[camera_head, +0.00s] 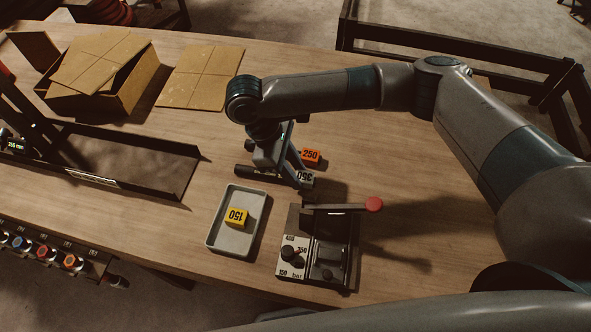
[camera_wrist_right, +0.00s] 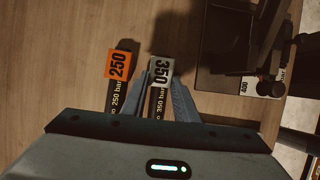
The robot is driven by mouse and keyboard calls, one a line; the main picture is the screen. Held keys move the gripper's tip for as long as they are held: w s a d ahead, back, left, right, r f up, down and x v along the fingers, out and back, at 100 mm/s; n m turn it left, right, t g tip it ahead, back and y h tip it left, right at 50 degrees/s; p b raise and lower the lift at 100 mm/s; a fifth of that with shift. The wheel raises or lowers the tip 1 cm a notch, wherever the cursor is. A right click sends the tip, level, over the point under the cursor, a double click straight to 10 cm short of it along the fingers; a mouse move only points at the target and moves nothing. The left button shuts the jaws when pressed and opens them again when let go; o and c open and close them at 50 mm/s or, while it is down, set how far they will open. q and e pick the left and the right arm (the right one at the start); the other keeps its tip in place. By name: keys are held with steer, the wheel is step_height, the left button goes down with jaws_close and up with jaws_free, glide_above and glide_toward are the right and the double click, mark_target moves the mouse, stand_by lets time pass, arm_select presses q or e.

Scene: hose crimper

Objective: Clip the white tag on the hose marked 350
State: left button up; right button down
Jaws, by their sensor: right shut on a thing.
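The white tag marked 350 (camera_head: 304,177) is at the right end of a black hose lying on the table. In the wrist view the white tag (camera_wrist_right: 160,70) sits over the end of the hose marked 350 bar (camera_wrist_right: 158,103). My right gripper (camera_wrist_right: 160,82) is shut on the tag, with a finger on each side. In the head view my right gripper (camera_head: 290,165) reaches down over the hoses and partly hides them. Whether the tag is fully seated is unclear. My left gripper is out of view.
An orange 250 tag (camera_head: 311,156) sits on the neighbouring hose, close by. A grey tray (camera_head: 213,236) holds a yellow 150 tag (camera_head: 236,217). A crimper with a red-knobbed lever (camera_head: 373,204) stands right of the tray. Open cardboard box (camera_head: 120,97) at back left.

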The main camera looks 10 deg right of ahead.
steer(key=shift+f+p, duration=0.1)
steer(key=shift+p, duration=0.35)
stand_by(0.5)
steer(key=c, duration=1.3)
jaws_free()
step_height(320, 180, up, 6)
steer(key=p, duration=0.6)
steer(key=shift+f, duration=0.25)
steer(key=shift+r, duration=1.25)
